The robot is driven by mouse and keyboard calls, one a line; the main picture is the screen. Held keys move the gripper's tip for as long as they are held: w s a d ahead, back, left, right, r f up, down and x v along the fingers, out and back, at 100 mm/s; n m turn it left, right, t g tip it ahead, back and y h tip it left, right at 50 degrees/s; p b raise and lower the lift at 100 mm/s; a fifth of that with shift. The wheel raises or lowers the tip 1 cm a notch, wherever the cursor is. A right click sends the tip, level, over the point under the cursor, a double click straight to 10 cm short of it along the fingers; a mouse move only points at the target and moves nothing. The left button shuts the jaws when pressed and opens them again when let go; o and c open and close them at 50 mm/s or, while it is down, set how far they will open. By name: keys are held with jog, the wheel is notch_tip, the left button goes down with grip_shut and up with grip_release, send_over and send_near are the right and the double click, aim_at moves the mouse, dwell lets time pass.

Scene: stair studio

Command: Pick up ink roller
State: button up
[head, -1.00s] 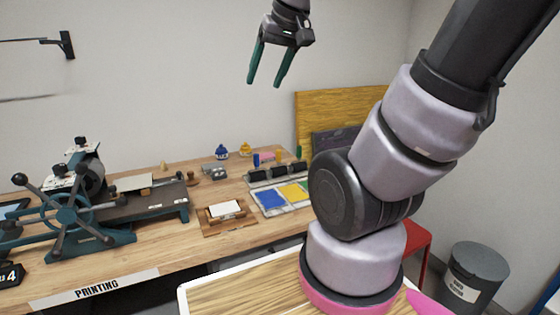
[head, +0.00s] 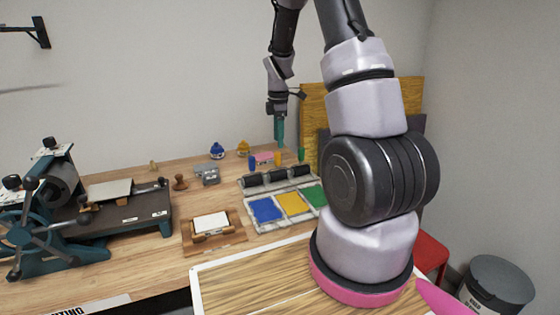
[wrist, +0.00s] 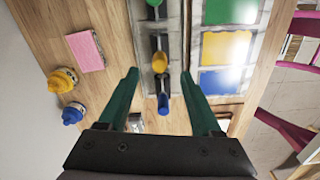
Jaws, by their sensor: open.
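Several ink rollers rest in a row on a pale rack (head: 246,186) at the back of the bench. The blue-handled roller (head: 252,161), yellow-handled roller (head: 278,158) and green-handled roller (head: 301,155) have upright handles and black roller bodies. My gripper (head: 280,143) is above the row, pointing down, with teal fingers seen edge-on. In the wrist view my gripper (wrist: 159,75) is open and empty. There the blue handle (wrist: 163,104) appears between the fingers, and the yellow handle (wrist: 158,62) lies just past the tips. Exact height above the handles cannot be told.
An ink tray with blue (head: 265,210), yellow (head: 291,203) and green (head: 315,196) patches lies in front of the rack. A pink block (wrist: 85,51), yellow bottle (wrist: 62,80) and blue bottle (wrist: 73,114) stand nearby. A press (head: 60,220) is at left.

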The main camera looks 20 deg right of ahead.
send_over(278, 165)
jog(key=w, duration=0.1)
jog(key=f, duration=0.5)
jog(key=shift+w+d+f, duration=0.1)
jog(key=shift+d+f, duration=0.25)
jog(key=shift+d, duration=0.05)
jog(key=shift+a+f, duration=0.15)
jog(key=shift+f, duration=1.2)
jog(key=shift+a+f, duration=0.1)
jog(key=shift+f, duration=1.25)
grip_shut()
